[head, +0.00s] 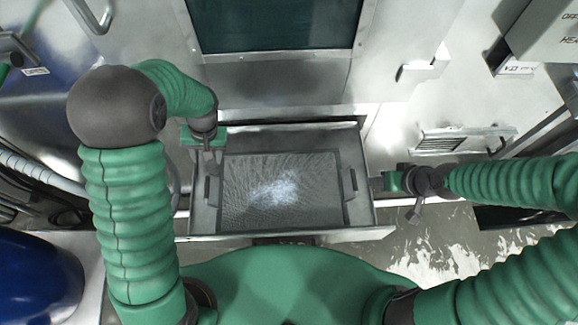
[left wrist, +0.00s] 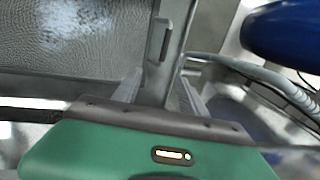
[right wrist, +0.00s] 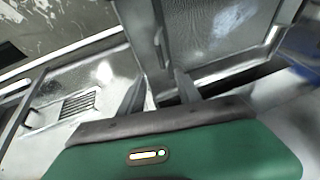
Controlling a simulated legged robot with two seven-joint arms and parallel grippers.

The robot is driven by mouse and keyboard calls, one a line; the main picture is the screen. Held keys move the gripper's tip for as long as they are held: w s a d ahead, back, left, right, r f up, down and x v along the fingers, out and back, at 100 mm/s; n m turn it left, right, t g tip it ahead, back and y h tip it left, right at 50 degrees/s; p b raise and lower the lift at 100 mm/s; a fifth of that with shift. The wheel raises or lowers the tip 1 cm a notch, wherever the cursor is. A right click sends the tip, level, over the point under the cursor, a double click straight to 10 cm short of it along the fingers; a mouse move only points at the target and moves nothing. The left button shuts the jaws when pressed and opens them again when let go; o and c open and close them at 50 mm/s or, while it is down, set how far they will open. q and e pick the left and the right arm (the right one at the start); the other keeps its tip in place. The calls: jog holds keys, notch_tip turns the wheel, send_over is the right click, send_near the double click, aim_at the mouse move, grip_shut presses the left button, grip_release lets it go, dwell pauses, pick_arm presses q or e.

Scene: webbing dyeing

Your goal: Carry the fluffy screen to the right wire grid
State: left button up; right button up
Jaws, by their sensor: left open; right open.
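The fluffy screen (head: 317,197) is a dark framed mesh panel with whitish fluff in its middle. It lies flat in a pulled-out metal drawer (head: 384,234) and has a handle at each side. My left gripper (head: 208,152) is open near the left handle (head: 207,191); in the left wrist view that handle (left wrist: 165,40) lies ahead of the open fingers (left wrist: 158,92). My right gripper (head: 378,183) is open beside the right handle (head: 354,180); in the right wrist view this handle (right wrist: 158,45) lies just ahead of the fingers (right wrist: 160,92). I cannot make out a right wire grid.
A metal cabinet with a dark window (head: 275,25) stands behind the drawer. A louvred vent (head: 465,141) is at the right. A blue rounded vessel (head: 38,280) and a pale hose (head: 40,172) are at the left. The wet floor (head: 440,245) shows at the lower right.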

jog(key=s, duration=0.2)
pick_arm(q)
jog(key=a+f, duration=0.1)
jog(key=f, duration=0.4)
jog(key=s+a+f, duration=0.1)
jog(key=f, duration=0.4)
jog(key=a+f, duration=0.1)
jog(key=f, duration=0.5)
jog(key=shift+s+f, duration=0.1)
jog(key=shift+s, duration=0.05)
pick_arm(e)
send_near(356, 184)
jog(key=x, duration=0.8)
jog(key=shift+f, duration=0.25)
pick_arm(q)
jog(key=shift+a, duration=0.1)
jog(key=c, duration=0.9)
pick_arm(e)
grip_shut()
pick_arm(q)
grip_shut()
jog(key=shift+a, duration=0.1)
pick_arm(e)
jog(key=shift+d, duration=0.1)
pick_arm(q)
jog(key=shift+s+a, duration=0.1)
pick_arm(e)
jog(key=shift+d, duration=0.1)
